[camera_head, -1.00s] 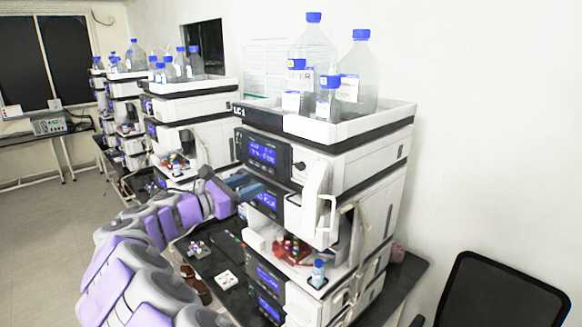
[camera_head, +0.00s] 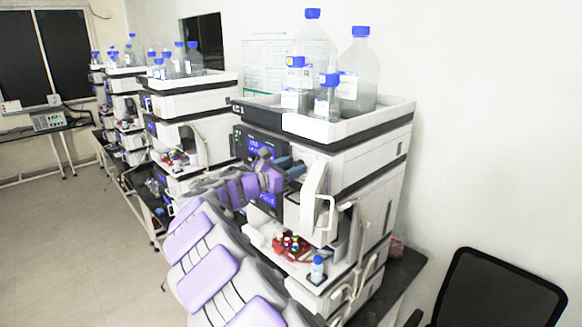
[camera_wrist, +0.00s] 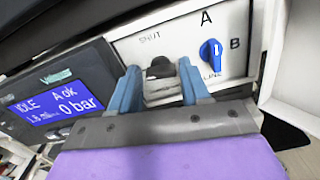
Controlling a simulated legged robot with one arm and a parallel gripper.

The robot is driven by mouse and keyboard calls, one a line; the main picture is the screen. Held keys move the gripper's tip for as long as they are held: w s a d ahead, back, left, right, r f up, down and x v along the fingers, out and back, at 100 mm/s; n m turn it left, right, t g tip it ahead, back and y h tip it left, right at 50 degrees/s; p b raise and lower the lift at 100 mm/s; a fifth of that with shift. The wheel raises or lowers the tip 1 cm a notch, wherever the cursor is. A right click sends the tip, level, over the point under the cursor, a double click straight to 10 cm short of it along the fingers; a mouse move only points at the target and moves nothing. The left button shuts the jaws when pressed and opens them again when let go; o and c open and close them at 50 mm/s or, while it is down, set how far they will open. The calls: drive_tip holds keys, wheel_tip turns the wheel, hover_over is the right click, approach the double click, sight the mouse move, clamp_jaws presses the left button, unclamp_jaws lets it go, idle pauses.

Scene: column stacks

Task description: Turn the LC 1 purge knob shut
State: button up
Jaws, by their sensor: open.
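The LC 1 stack (camera_head: 365,160) stands at the centre right in the head view. In the wrist view a black knob (camera_wrist: 160,67) sits on its white front panel, just under the printed word SHUT. My gripper (camera_wrist: 162,82) is open, with one blue finger on each side of this knob. I cannot tell whether the fingers touch it. In the head view my gripper (camera_head: 292,168) is at the upper front of the stack, and my arm hides part of the front. The knob's lower part and its pointer are not clear.
A blue selector knob (camera_wrist: 211,52), marked A, B and LINE, is close right of my gripper. A display (camera_wrist: 62,100) reads IDLE and 0 bar. A white handle (camera_head: 318,200) juts out nearby. Bottles (camera_head: 357,75) stand on top; a black chair (camera_head: 500,290) is at right.

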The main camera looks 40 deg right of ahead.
drive_tip(key=shift+c, duration=0.3)
drive_tip(key=c, duration=0.7)
drive_tip(key=shift+m+b, duration=0.3)
drive_tip(key=shift+m, duration=0.1)
drive_tip(key=m+b, duration=0.3)
drive_tip(key=shift+s+f+m, duration=0.1)
drive_tip(key=shift+f+m, duration=0.05)
drive_tip(key=shift+m, duration=0.15)
drive_tip(key=m+b, duration=0.3)
drive_tip(key=shift+m, duration=0.3)
drive_tip(key=m+b, duration=0.4)
drive_tip(key=shift+f+b, duration=0.15)
drive_tip(key=shift+b, duration=0.2)
drive_tip(key=m+b, duration=0.3)
drive_tip(key=shift+m, duration=0.7)
